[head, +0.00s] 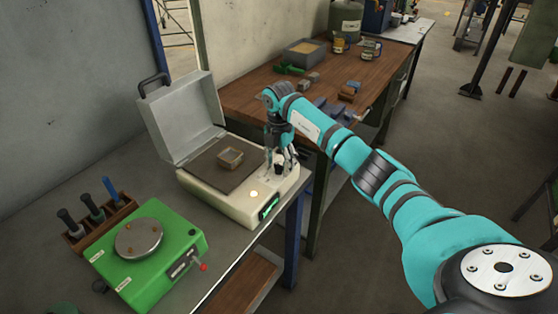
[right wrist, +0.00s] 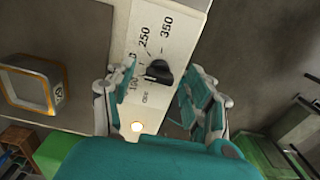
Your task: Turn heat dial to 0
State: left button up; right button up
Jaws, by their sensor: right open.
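The heat dial (right wrist: 158,72) is a black knob on the cream front panel of the furnace. The panel carries printed numbers, with 250 and 350 readable in the right wrist view. The furnace (head: 222,202) stands on the grey bench with its lid raised. In the right wrist view my right gripper (right wrist: 160,90) is open, with one finger on each side of the dial. I cannot tell whether the fingers touch it. My left gripper is not in view.
A square mould (head: 230,157) sits on the furnace's dark plate. A lit round lamp (head: 254,194) is on the panel, with a green switch (head: 269,207) on the front. A green machine (head: 150,250) and a tool rack (head: 95,222) stand left. A wooden workbench (head: 245,92) is behind.

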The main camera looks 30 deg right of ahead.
grip_shut()
dwell(0.3)
jog(key=shift+n, duration=0.3)
jog(key=n+b, duration=0.1)
jog(key=n, duration=0.2)
jog(key=shift+w, duration=0.1)
jog(key=n+b, duration=0.2)
jog(key=n, duration=0.3)
jog(key=n+b, duration=0.1)
jog(key=n, duration=0.2)
jog(key=shift+a+n+b, duration=0.1)
jog(key=shift+n+b, duration=0.3)
jog(key=shift+n, duration=1.8)
